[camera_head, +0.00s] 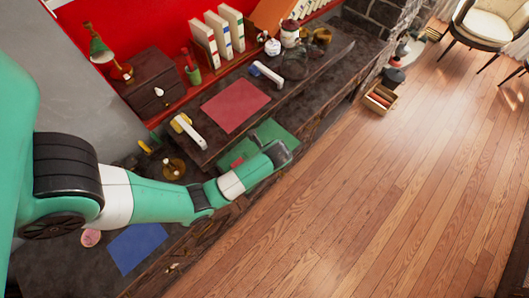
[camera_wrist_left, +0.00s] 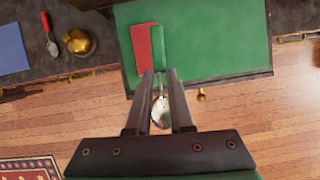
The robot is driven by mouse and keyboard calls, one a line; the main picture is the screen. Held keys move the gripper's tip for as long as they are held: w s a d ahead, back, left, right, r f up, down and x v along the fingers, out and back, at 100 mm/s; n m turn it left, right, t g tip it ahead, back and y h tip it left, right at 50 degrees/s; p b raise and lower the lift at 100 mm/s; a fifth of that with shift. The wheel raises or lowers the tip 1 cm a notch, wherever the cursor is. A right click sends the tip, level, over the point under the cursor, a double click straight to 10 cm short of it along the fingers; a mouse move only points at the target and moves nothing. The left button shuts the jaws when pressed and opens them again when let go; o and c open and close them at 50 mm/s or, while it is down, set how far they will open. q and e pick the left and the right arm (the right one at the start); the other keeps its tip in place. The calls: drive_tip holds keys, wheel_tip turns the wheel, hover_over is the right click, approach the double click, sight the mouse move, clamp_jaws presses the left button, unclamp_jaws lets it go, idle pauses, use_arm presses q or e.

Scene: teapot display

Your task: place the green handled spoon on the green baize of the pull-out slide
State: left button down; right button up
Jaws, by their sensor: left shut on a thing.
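My left gripper (camera_wrist_left: 159,76) is shut on the green handled spoon, over the front part of the pull-out slide. The spoon's green handle (camera_wrist_left: 157,48) points away past the fingertips, and its silver bowl (camera_wrist_left: 160,112) shows between the fingers. The slide's green baize (camera_wrist_left: 220,40) lies below in the left wrist view; it also shows in the head view (camera_head: 271,130), partly behind my arm. I cannot tell whether the spoon touches the baize. A red strip (camera_wrist_left: 143,42) lies on the baize beside the handle. My right gripper is not in view.
A red-handled spoon (camera_wrist_left: 53,46) and a golden pot (camera_wrist_left: 79,42) are left of the slide. A blue mat (camera_head: 137,247) lies at the lower left. A red mat (camera_head: 235,105) lies behind the slide. A brass knob (camera_wrist_left: 201,94) sticks out of the slide's front.

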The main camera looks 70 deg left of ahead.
use_arm(q)
drive_tip(key=shift+n, duration=0.5)
drive_tip(key=w+a+f+b, duration=0.2)
drive_tip(key=w+a+b, duration=0.1)
drive_tip(key=b, duration=0.2)
drive_tip(key=w+a+f+b, duration=0.3)
drive_tip(key=a+b, duration=0.1)
drive_tip(key=b, duration=0.2)
drive_tip(key=w+a+f+b, duration=0.2)
drive_tip(key=w+a+b, duration=0.2)
drive_tip(key=b, duration=0.1)
drive_tip(key=shift+a+f+b, duration=0.2)
drive_tip(key=shift+b, duration=0.1)
drive_tip(key=shift+w+a+f, duration=0.2)
drive_tip(key=shift+w+a, duration=0.1)
drive_tip(key=shift+w, duration=0.1)
drive_tip(key=shift+a+f+b, duration=0.1)
drive_tip(key=shift+f+b, duration=0.2)
drive_tip(key=shift+b, duration=0.05)
wheel_tip(320, 180, down, 3)
drive_tip(key=shift+b, duration=0.85)
drive_tip(key=shift+w+r, duration=0.1)
